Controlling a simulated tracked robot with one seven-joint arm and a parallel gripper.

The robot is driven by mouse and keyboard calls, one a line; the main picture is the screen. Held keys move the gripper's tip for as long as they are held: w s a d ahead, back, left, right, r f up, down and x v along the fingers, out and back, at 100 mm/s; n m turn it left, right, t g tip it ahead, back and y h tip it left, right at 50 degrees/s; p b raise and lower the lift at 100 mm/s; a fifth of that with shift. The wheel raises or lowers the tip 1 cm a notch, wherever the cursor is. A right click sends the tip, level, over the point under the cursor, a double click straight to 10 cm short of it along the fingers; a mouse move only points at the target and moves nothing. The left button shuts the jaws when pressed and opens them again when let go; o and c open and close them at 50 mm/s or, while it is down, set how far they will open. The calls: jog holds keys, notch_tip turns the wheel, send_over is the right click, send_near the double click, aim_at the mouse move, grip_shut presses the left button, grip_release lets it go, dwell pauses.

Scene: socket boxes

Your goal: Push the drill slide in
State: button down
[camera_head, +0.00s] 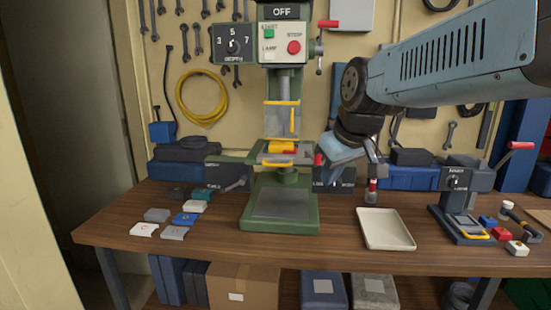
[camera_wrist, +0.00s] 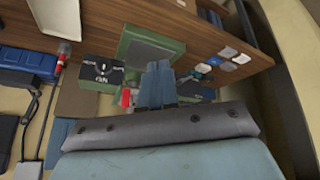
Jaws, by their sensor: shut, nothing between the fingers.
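The green drill press (camera_head: 280,205) stands at the centre back of the workbench, with an OFF sign on its head. Its drill slide (camera_head: 272,157) is the grey table part with a yellow block on it and a yellow bar along its front. A yellow-framed guard (camera_head: 282,118) is above it. My gripper (camera_head: 325,160) comes from the right and is beside the slide's right end, close to a small red part (camera_head: 318,160). I cannot tell whether they touch. In the wrist view my gripper (camera_wrist: 158,85) shows shut fingers, with the red part (camera_wrist: 126,97) just left of them.
A cream tray (camera_head: 385,243) lies right of the press. A smaller machine (camera_head: 460,205) with a red lever stands further right, near several small boxes. Several small blocks (camera_head: 186,219) lie left of the press. A dark dial box (camera_head: 335,185) is below my gripper.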

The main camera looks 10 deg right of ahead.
jog(key=w+a+r+n+y, duration=0.15)
jog(key=w+n, duration=0.35)
jog(key=w, duration=0.9)
jog(key=n+t, duration=0.1)
jog(key=n, duration=0.3)
send_near(286, 153)
jog(key=s+a, duration=0.2)
jog(key=s, duration=0.4)
jog(key=x, duration=0.9)
jog(key=shift+w+a, duration=0.2)
jog(key=shift+w, duration=0.1)
